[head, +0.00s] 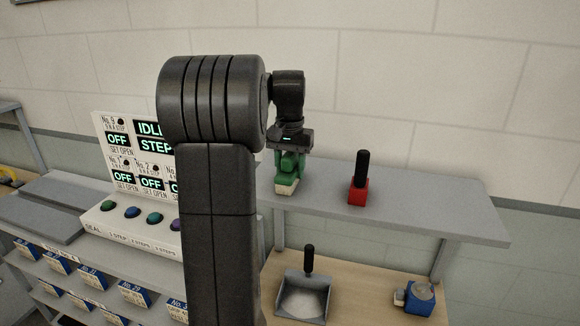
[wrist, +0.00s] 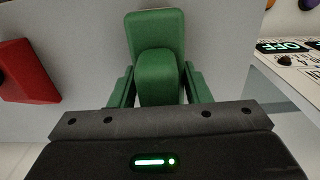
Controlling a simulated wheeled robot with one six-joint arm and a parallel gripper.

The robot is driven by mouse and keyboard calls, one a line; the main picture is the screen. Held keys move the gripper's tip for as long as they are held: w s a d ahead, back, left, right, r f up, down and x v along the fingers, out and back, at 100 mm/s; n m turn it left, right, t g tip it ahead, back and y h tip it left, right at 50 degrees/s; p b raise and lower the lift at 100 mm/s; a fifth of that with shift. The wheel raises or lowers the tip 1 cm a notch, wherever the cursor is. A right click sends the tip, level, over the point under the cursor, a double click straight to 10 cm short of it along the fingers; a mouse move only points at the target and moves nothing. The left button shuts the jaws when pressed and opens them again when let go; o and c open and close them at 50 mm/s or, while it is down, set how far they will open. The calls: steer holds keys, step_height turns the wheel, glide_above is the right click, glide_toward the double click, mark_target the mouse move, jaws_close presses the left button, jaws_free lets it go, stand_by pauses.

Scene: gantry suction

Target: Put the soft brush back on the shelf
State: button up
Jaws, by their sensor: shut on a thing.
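The soft brush has a green body (head: 288,166) with pale bristles at its lower end, and it hangs upright below my gripper (head: 290,152). My gripper is shut on the brush's green handle. In the wrist view the green brush (wrist: 156,32) is between the two fingers of my gripper (wrist: 158,88). The brush is over the left part of the grey upper shelf (head: 425,200). Its bristles are at or just above the shelf top; I cannot tell whether they touch. My arm hides the shelf's left end in the head view.
A red block with a black handle (head: 358,188) stands on the shelf to the right of the brush. The shelf's right part is clear. A control panel (head: 116,140) stands left. Below are a dustpan-like tray (head: 301,300) and a blue device (head: 420,298).

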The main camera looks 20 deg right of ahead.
steer(key=o, duration=1.3)
steer(key=shift+f, duration=0.1)
step_height(320, 180, up, 12)
steer(key=shift+r+b, duration=0.2)
steer(key=shift+b, duration=0.25)
